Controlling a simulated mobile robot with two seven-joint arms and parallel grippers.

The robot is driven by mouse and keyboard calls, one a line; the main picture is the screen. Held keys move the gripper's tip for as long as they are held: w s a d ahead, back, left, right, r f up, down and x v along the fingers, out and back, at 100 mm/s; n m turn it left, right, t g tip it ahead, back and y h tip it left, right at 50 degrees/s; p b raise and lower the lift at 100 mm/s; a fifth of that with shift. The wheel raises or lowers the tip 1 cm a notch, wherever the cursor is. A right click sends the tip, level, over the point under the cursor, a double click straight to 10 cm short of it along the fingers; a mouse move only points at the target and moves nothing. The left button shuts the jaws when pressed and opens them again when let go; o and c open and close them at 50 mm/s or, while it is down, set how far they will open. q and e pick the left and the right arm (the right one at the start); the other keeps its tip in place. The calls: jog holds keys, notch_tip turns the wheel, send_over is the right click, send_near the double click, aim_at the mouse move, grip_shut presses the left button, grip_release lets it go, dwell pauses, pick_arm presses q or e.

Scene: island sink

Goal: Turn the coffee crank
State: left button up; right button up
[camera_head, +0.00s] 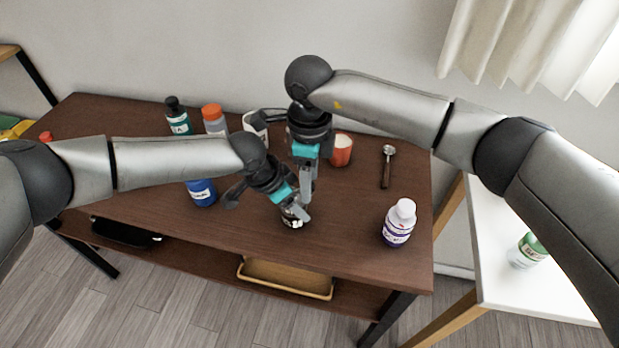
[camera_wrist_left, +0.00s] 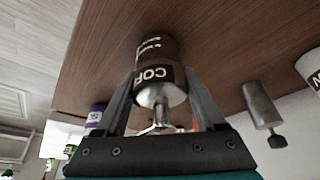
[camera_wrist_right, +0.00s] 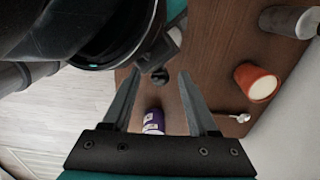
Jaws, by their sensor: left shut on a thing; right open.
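The coffee grinder (camera_head: 292,218) stands near the front middle of the dark table, mostly covered by my grippers. In the left wrist view its dark body (camera_wrist_left: 156,50) carries a "COF" label, with a metal top and crank (camera_wrist_left: 156,120) toward the camera. My left gripper (camera_head: 289,205) is shut around the grinder, one finger on each side. My right gripper (camera_head: 306,190) points down just above and beside it, open. In the right wrist view a dark round knob (camera_wrist_right: 158,76), apparently the crank's, lies between the spread fingertips with gaps on both sides.
A purple-labelled white-capped bottle (camera_head: 398,222) stands at the right front. An orange cup (camera_head: 342,150) and a spoon (camera_head: 386,166) are behind. A blue bottle (camera_head: 201,192), an orange-capped bottle (camera_head: 214,119) and a white mug (camera_head: 256,126) are at left and back. Bare table lies at front left.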

jog(key=shift+f, duration=0.1)
jog(key=shift+c, duration=0.3)
grip_shut()
